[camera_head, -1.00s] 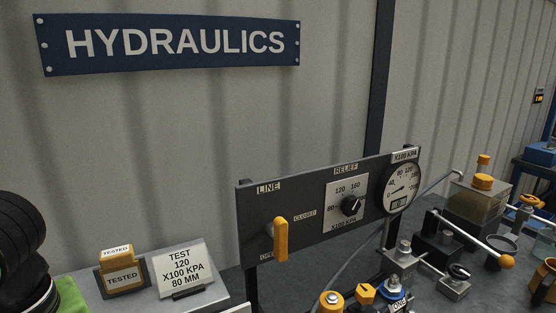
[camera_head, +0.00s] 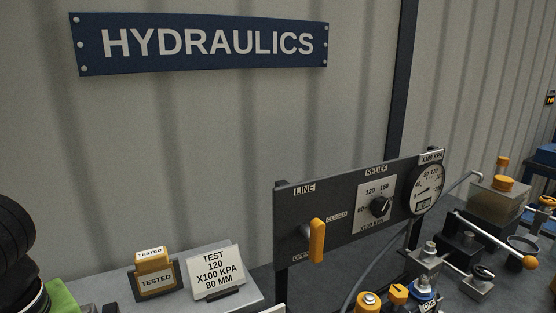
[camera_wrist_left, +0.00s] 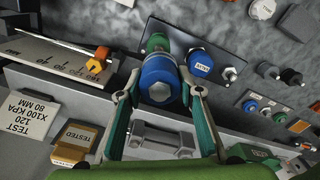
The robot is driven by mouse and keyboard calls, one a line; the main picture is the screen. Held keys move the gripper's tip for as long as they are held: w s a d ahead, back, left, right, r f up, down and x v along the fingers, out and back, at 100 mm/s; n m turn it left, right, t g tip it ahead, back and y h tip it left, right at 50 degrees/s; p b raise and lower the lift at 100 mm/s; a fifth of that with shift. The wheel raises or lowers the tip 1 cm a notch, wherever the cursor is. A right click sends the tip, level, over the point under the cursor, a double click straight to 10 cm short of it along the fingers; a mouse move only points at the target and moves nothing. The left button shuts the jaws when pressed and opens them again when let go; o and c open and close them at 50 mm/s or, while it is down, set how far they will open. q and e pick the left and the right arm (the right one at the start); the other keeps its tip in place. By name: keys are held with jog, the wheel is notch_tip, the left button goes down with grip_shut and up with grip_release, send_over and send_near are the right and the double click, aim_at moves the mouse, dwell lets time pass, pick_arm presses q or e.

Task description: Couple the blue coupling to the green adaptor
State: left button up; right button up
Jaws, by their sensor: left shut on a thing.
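In the left wrist view my left gripper (camera_wrist_left: 161,84) is shut on the blue coupling (camera_wrist_left: 158,70), one finger on each side of it. A bare metal hex end of the coupling faces the camera. The green adaptor (camera_wrist_left: 157,42) shows just beyond the coupling, in line with it. The coupling hides their meeting place, so I cannot tell whether they touch or are joined.
A second blue fitting (camera_wrist_left: 199,63) stands close right of the held coupling. The panel with the orange line lever (camera_head: 317,241) and gauge (camera_head: 426,190) stands upright on the bench. A test sign (camera_head: 215,271) and an orange tested block (camera_head: 154,274) are left of it.

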pick_arm(q)
jog(key=shift+d, duration=0.1)
jog(key=shift+f, duration=0.15)
notch_tip(320, 180, down, 6)
jog(key=b, duration=0.5)
jog(key=shift+w+r, duration=0.15)
jog(key=shift+r, duration=0.05)
dwell(0.4)
jog(key=shift+f, duration=0.55)
dwell(0.7)
jog(key=shift+f, duration=1.5)
dwell(0.9)
jog(key=o, duration=1)
